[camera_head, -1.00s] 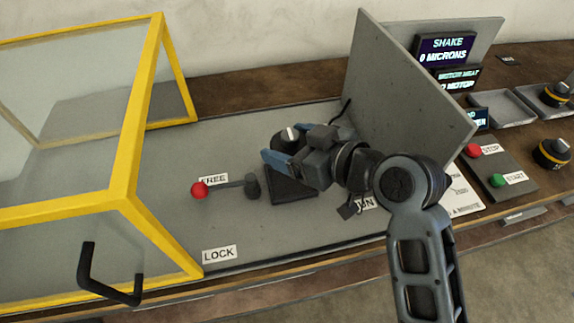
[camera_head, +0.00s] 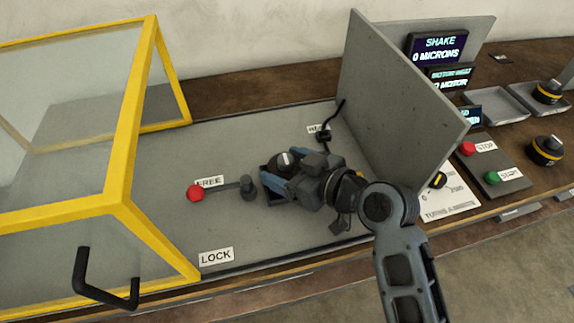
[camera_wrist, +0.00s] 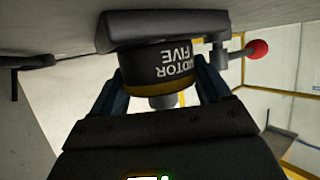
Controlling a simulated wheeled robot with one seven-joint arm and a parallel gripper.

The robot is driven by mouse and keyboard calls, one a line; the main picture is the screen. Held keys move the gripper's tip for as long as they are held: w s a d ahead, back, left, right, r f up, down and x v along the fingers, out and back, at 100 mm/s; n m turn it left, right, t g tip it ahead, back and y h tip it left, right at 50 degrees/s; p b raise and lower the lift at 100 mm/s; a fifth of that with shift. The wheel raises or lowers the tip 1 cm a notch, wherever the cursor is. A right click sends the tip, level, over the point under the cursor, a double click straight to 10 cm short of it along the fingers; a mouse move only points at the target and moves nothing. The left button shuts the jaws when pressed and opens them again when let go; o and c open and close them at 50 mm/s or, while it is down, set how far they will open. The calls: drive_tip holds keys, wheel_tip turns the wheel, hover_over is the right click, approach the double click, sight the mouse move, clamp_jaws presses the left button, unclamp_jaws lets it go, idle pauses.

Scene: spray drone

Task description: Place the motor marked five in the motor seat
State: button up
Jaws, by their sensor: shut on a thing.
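The motor (camera_head: 287,159), dark with a pale top, is held between the blue fingers of my gripper (camera_head: 282,172). In the wrist view the motor (camera_wrist: 160,68) reads "MOTOR FIVE" upside down, and my fingers (camera_wrist: 160,95) are shut on its two sides. The dark motor seat (camera_head: 268,196) lies under it, mostly hidden by the gripper. In the wrist view the motor meets the seat block (camera_wrist: 165,27); I cannot tell whether it is fully in. The red-knobbed lever (camera_head: 195,193) beside the seat points toward the FREE label (camera_head: 209,181).
A yellow-framed clear guard (camera_head: 125,150) stands open at left. A grey upright panel (camera_head: 400,95) stands at right. Beyond it are displays (camera_head: 437,48) showing "0 MICRONS" and a partly hidden "MOTOR" line, STOP and START buttons (camera_head: 491,177), and other motors (camera_head: 544,150).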

drive_tip(key=shift+s+f+b, duration=0.15)
drive_tip(key=shift+f+b, duration=0.25)
drive_tip(key=shift+f, duration=0.25)
drive_tip(key=o, duration=1.6)
drive_tip(key=shift+f, duration=0.25)
drive_tip(key=shift+r+p, duration=0.6)
drive_tip(key=shift+s+d, duration=0.15)
drive_tip(key=shift+d, duration=0.15)
drive_tip(key=r+b+v, duration=0.1)
drive_tip(key=v, duration=1)
drive_tip(key=shift+r, duration=0.1)
